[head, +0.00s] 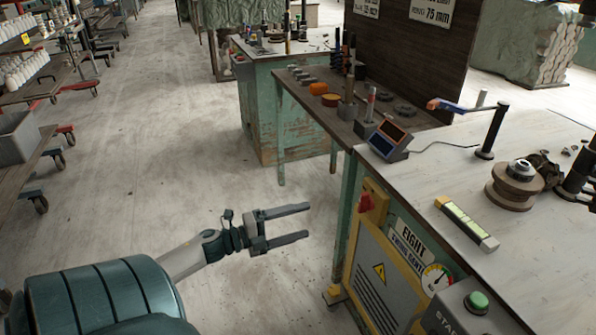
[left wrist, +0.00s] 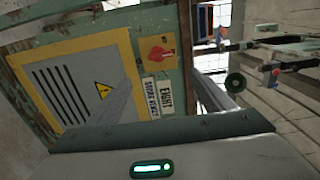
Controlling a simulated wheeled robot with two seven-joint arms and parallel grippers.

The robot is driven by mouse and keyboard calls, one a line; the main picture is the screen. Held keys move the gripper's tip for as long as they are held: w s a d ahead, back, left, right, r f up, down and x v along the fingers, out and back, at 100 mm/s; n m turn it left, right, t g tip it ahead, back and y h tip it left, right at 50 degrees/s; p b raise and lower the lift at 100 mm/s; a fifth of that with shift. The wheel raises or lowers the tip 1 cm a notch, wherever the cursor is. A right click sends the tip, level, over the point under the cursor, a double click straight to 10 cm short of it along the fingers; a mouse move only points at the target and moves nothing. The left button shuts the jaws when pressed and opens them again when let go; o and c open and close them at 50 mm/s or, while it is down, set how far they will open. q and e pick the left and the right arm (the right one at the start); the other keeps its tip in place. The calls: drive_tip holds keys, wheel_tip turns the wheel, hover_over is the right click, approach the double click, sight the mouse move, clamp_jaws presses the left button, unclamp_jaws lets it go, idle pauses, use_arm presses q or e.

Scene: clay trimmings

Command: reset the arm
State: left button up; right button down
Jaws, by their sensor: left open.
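My left gripper (head: 289,226) is open and empty in the head view. Its two dark fingers point to the right, over bare floor, apart from the workbench side. In the left wrist view, my own wrist housing fills the bottom. Beyond it is the yellow-framed grey panel (left wrist: 80,88) with a warning triangle. The same panel (head: 372,285) shows in the head view, to the right of the gripper and below it. My right gripper is in neither view.
The white workbench top (head: 520,258) stands at right, with a green button box (head: 477,303) at its near edge. A brown bench with tools (head: 320,115) stands beyond. Wheeled racks (head: 30,165) line the left. The floor (head: 150,180) between is clear.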

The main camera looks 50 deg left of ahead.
use_arm(q)
drive_tip(key=shift+f, duration=0.1)
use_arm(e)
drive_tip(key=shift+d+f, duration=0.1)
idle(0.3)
